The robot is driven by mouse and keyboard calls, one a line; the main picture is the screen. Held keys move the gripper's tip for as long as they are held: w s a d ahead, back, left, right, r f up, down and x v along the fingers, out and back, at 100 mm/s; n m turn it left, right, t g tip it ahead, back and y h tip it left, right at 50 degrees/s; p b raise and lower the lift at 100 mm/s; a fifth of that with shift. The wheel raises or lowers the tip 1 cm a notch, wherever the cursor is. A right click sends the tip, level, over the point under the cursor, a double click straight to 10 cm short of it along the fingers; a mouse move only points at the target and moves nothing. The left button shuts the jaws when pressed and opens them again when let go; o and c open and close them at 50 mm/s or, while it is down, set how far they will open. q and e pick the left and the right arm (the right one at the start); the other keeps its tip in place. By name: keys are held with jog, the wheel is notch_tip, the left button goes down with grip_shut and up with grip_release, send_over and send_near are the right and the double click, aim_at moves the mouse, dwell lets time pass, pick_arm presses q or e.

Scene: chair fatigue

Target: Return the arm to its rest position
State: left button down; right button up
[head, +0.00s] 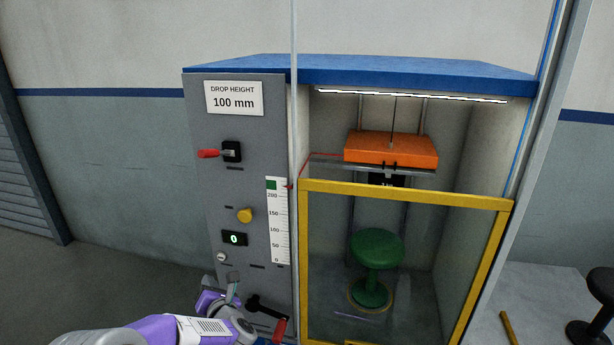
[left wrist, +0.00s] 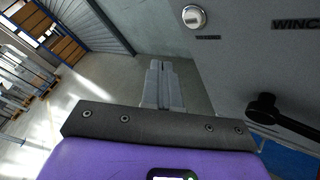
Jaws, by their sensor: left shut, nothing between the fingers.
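My left gripper (head: 233,286) is low in the head view, in front of the lower left part of the grey control panel (head: 245,120). Its purple and grey arm comes in from the bottom left. In the left wrist view its two fingers (left wrist: 164,85) are together with nothing between them. They point past the panel's edge toward the floor and wall. The silver button (left wrist: 194,17) and the black winch crank (left wrist: 270,109) are to the right of the fingers, apart from them. My right gripper is in neither view.
Open floor (head: 110,290) lies left.

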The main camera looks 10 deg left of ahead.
pick_arm(q)
jog(key=s+d+f+m+g+h+p, duration=0.25)
jog(key=d+f+m+h, duration=0.3)
jog(key=f+m, duration=0.4)
jog(key=s+d+f+m+g+h+p, duration=0.15)
jog(key=s+d+f+m+h, duration=0.25)
jog(key=d+f+m, duration=0.5)
jog(key=s+d+f+m+g+h+p, duration=0.1)
jog(key=s+d+f+m+g, duration=0.1)
jog(key=s+m, duration=0.3)
jog(key=s+d+f+m+g+h+p, duration=0.1)
jog(key=s+d+f+m+g+h, duration=0.1)
jog(key=s, duration=0.7)
jog(key=s+d+f+m+g+h+p, duration=0.2)
jog(key=s+d+f+m+g, duration=0.2)
jog(key=s+m, duration=0.4)
jog(key=shift+d+f, duration=0.65)
jog(key=shift+f, duration=0.1)
